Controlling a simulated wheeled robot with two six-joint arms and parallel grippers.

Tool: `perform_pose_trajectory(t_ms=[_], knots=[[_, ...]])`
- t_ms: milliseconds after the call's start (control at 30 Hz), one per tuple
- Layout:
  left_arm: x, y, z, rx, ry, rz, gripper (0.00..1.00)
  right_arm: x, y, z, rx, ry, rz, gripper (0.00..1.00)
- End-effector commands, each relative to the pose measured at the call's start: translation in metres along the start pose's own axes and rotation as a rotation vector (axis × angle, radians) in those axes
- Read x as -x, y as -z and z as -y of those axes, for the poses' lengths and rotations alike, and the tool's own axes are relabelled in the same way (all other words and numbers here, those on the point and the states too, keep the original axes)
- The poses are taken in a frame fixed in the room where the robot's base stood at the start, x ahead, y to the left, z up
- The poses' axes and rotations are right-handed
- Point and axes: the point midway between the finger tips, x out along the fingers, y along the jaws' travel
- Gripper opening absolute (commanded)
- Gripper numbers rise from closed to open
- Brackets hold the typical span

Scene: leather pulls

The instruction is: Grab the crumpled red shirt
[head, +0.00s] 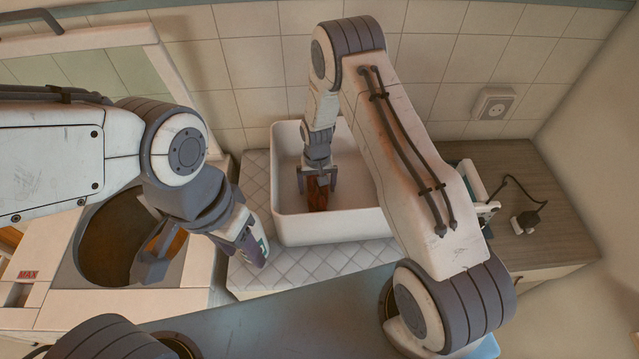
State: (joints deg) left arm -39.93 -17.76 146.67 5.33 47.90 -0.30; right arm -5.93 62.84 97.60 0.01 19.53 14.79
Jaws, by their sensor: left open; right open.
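A crumpled dark red shirt (317,196) lies in the white basin (356,228), and only a small part of it shows. My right gripper (317,182) reaches down into the basin and is open, with its fingers on either side of the visible red cloth. I cannot tell whether the fingers touch it. My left gripper (203,258) is open and empty, at the right side of the round opening (108,235) of the white machine, with one finger over the opening and the other near the tiled counter.
The tiled counter (300,265) is bare in front of the basin. The machine's lid (100,60) stands open at the back left.

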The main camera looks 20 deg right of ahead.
Motion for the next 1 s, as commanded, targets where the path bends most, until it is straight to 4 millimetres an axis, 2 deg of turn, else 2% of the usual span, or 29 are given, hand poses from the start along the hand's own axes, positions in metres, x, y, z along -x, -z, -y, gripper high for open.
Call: perform_pose_trajectory(t_ms=[167, 200, 267, 400, 767, 867, 1000], knots=[[0.000, 0.000, 0.000, 0.000, 0.000, 0.000, 0.50, -0.001, 0.000, 0.000, 0.000, 0.000, 0.000, 1.00], [0.000, 0.000, 0.000, 0.000, 0.000, 0.000, 0.50, -0.001, 0.000, 0.000, 0.000, 0.000, 0.000, 0.96], [0.000, 0.000, 0.000, 0.000, 0.000, 0.000, 0.50, -0.001, 0.000, 0.000, 0.000, 0.000, 0.000, 0.73], [0.000, 0.000, 0.000, 0.000, 0.000, 0.000, 0.50, -0.001, 0.000, 0.000, 0.000, 0.000, 0.000, 0.20], [-0.003, 0.000, 0.000, 0.000, 0.000, 0.000, 0.50, 0.004, 0.001, 0.000, 0.000, 0.000, -0.001, 0.19], [-0.007, -0.001, 0.001, 0.001, 0.000, 0.000, 0.50, 0.012, 0.001, 0.000, 0.000, 0.001, -0.003, 0.19], [-0.016, -0.001, 0.001, 0.002, 0.000, 0.000, 0.50, 0.033, 0.002, 0.001, 0.000, 0.002, -0.006, 0.19]])
